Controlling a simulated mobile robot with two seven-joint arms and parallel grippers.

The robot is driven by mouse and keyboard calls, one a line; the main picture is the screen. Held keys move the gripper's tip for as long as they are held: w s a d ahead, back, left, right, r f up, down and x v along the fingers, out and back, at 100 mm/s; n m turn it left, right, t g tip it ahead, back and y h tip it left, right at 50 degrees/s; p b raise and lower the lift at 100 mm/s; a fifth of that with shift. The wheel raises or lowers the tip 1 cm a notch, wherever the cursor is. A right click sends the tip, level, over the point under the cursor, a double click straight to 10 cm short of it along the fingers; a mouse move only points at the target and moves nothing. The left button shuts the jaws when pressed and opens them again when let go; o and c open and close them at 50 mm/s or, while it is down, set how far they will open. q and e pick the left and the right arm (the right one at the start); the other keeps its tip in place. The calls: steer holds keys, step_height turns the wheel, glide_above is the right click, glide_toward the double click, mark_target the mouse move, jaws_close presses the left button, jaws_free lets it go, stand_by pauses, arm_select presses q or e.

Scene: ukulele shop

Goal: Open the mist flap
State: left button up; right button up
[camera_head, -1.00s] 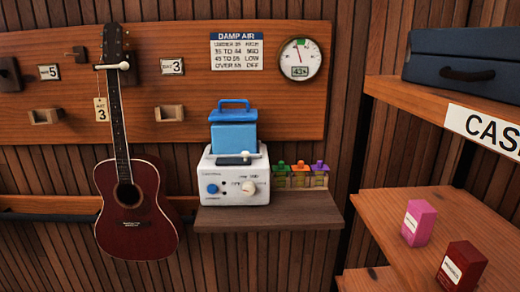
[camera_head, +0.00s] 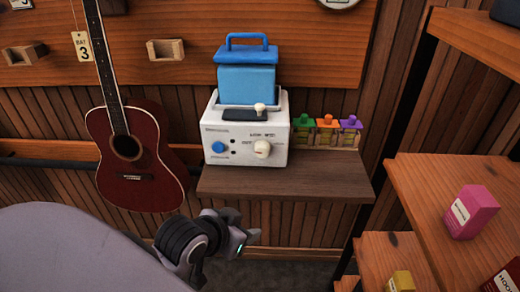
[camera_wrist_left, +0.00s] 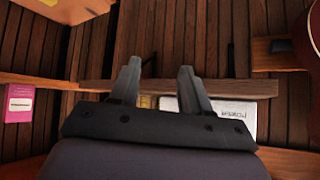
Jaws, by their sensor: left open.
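A white humidifier (camera_head: 270,155) with a blue tank (camera_head: 246,80) stands on a small wooden shelf (camera_head: 300,184). The mist flap (camera_head: 240,115) is a dark flat piece on its top front edge, with a cream knob (camera_head: 260,107). The flap appears to lie flat. My left gripper (camera_head: 250,237) is below and in front of the shelf, apart from the humidifier. In the left wrist view my left gripper (camera_wrist_left: 158,75) shows two spread, empty fingers. Part of the white humidifier (camera_wrist_left: 235,112) shows behind them, but the flap cannot be made out there. My right gripper is not in view.
A dark red ukulele (camera_head: 135,150) hangs left of the humidifier. A shelving unit (camera_head: 440,185) with a pink box (camera_head: 470,211) is at the right. Open space lies in front of the shelf.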

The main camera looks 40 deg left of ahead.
arm_select(q)
steer(key=w+a+r+n+t+y, duration=0.1)
steer(key=w+a+r+t, duration=0.25)
steer(key=w+r, duration=0.35)
steer(key=n+t+y, duration=0.2)
steer(key=t, duration=0.3)
glide_toward(257, 108)
steer(key=w, duration=0.4)
steer(key=shift+w+a, duration=0.15)
steer(key=shift+a, duration=0.2)
steer(key=shift+w+a+p, duration=0.2)
steer(key=shift+w, duration=0.9)
steer(key=shift+w+a+p, duration=0.15)
steer(key=shift+w, duration=0.95)
steer(key=shift+w+a+p, duration=0.2)
steer(key=shift+w, duration=0.95)
jaws_close()
